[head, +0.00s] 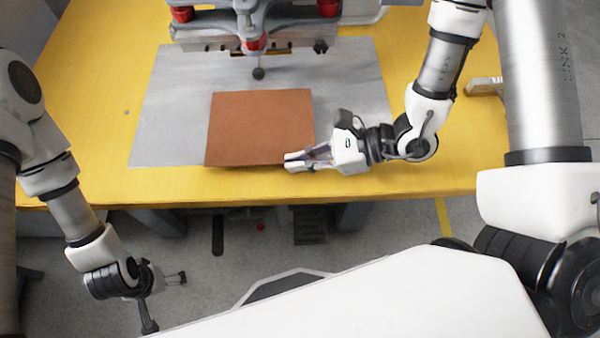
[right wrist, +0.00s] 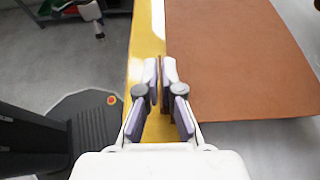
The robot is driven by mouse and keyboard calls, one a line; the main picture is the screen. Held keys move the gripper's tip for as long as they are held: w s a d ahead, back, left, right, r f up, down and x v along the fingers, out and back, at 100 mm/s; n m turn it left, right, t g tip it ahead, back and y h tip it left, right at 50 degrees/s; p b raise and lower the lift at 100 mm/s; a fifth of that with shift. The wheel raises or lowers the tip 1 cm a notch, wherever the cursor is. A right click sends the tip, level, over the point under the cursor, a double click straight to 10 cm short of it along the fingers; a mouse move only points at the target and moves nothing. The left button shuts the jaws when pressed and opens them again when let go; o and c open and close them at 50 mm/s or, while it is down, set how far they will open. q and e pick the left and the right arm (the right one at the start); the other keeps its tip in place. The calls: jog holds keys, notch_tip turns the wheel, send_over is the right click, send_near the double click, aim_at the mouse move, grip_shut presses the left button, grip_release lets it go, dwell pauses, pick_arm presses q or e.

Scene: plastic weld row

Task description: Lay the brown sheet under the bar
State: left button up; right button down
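The brown sheet (head: 258,125) is flat and square, over the front part of the grey metal plate, its front edge near the table's front edge. The grey bar (head: 212,46) of the machine crosses at the back; the sheet's far edge is in front of it, apart from it. My right gripper (head: 294,161) is at the sheet's front right corner. In the right wrist view its fingers (right wrist: 161,85) are close together with the edge of the sheet (right wrist: 235,60) between them. My left gripper (head: 182,278) is open and empty, low in front of the table.
The grey plate (head: 168,120) lies on the yellow table (head: 440,165), bare left of the sheet and between sheet and bar. A dark ball-ended rod (head: 258,72) hangs at the middle of the machine.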

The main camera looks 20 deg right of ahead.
aim_at(302, 120)
jog(key=shift+w+d+f+b, duration=0.15)
jog(key=shift+w+b, duration=0.45)
jog(key=shift+b, duration=0.7)
jog(key=shift+w+d+f+b, duration=0.15)
jog(key=shift+w+b, duration=0.5)
jog(key=shift+b, duration=0.7)
jog(key=shift+w+d+b, duration=0.2)
jog(key=shift+w+b, duration=0.4)
jog(key=shift+b, duration=0.7)
jog(key=w+p, duration=0.1)
jog(key=w, duration=0.1)
jog(key=w+d+p, duration=0.1)
jog(key=w, duration=0.1)
jog(key=w+d+p, duration=0.1)
jog(key=w, duration=0.2)
jog(key=shift+w+d+r+p, duration=0.1)
jog(key=shift+r+p, duration=0.15)
jog(key=shift+p, duration=0.05)
jog(key=shift+f+b, duration=0.85)
jog(key=shift+b, duration=0.05)
jog(key=shift+f+b, duration=0.35)
jog(key=shift+f, duration=0.05)
jog(key=shift+b, duration=0.3)
jog(key=c, duration=1.2)
grip_release()
jog(key=shift+c, duration=0.2)
